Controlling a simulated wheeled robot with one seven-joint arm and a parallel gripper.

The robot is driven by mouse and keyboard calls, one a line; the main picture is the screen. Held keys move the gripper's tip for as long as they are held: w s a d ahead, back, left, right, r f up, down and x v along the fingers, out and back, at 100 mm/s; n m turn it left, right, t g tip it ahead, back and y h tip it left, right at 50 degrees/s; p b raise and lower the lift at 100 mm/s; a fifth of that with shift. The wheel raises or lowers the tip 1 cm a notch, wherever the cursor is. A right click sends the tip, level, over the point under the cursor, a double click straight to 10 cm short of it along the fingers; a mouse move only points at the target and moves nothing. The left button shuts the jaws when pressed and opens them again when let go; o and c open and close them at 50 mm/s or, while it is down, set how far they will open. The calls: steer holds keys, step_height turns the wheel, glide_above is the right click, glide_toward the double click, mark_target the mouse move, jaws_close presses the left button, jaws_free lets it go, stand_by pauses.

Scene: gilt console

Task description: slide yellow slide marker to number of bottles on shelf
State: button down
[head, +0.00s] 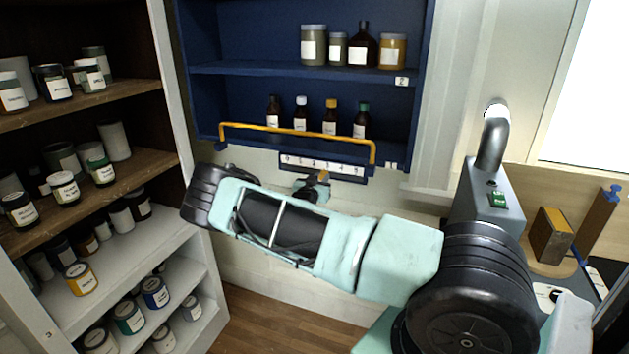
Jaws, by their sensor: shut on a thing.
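A blue wall shelf (240,69) holds several jars and a dark bottle on its upper level. Several small brown bottles (329,118) with white, yellow, green and dark caps stand in a row on the lower level, behind a yellow rail (290,132). A number strip (345,169) hangs under the lower shelf; its digits are too small to read surely. The yellow slide marker (323,176) shows as a small patch just below the strip, near its middle. My gripper (318,182) is shut on it, and the jaws partly hide it.
An open cabinet (150,87) full of labelled jars stands close on the left. A grey box with a green switch and a metal pipe (490,195) stands at right. Open wood floor shows below my arm.

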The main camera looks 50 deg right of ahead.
mark_target(341, 176)
steer(key=s, duration=0.1)
steer(key=s+d, duration=0.1)
steer(key=s, duration=0.1)
steer(key=s+d, duration=0.1)
steer(key=s, duration=0.1)
steer(key=shift+s+d, duration=0.1)
steer(key=shift+s, duration=0.05)
steer(key=c, duration=1.2)
jaws_free()
steer(key=shift+c, duration=0.2)
steer(key=shift+s+a, duration=0.1)
steer(key=shift+a, duration=0.2)
steer(key=b+v, duration=0.6)
steer(key=v, duration=1)
steer(key=shift+s+a, duration=0.2)
steer(key=shift+a, duration=0.15)
